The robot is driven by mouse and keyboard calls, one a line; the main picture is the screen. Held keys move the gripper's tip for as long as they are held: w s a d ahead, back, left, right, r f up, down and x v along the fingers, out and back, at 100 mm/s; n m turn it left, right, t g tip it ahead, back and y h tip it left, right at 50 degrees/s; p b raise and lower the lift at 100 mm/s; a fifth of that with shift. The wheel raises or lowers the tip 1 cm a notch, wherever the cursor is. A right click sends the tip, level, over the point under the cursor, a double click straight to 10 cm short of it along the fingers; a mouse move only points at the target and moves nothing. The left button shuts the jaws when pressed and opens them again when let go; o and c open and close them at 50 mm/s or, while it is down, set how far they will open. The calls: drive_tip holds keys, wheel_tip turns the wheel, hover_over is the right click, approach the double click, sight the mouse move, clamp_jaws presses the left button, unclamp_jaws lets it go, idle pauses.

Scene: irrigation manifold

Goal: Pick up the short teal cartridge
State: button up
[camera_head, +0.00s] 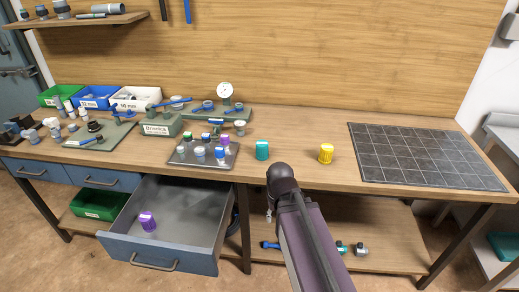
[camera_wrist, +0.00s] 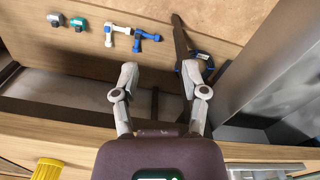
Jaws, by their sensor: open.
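A short teal cartridge (camera_head: 262,151) stands upright on the wooden bench top, between the dark tray and a yellow cartridge (camera_head: 326,153). In the head view my arm hides most of the gripper, in front of the bench edge and apart from the teal cartridge.
An open drawer (camera_head: 170,249) holds a purple cartridge (camera_head: 147,222). A dark tray (camera_head: 181,160) carries several small parts. A black grid mat (camera_head: 425,155) lies at the right. Fittings and blue-handled valves lie on the lower shelf (camera_head: 390,257). The bench between cartridges is clear.

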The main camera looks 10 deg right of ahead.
drive_tip(key=o, duration=0.5)
drive_tip(key=shift+o, duration=0.5)
drive_tip(key=shift+w+d+n, duration=0.2)
drive_tip(key=shift+w+n, duration=0.2)
drive_tip(key=shift+w, duration=0.05)
drive_tip(key=n+t+h, duration=0.8)
drive_tip(key=n+h, duration=0.3)
drive_tip(key=n, duration=1.4)
approach(258, 148)
drive_tip(key=shift+s+a+r, duration=0.25)
drive_tip(key=shift+s+r, duration=0.1)
drive_tip(key=shift+s, duration=0.15)
drive_tip(key=b+x, duration=0.3)
drive_tip(key=x, duration=0.4)
drive_tip(key=shift+w+d+f, duration=0.1)
drive_tip(key=shift+w+f, duration=0.2)
drive_tip(key=shift+w+d, duration=0.25)
drive_tip(key=shift+d, duration=0.15)
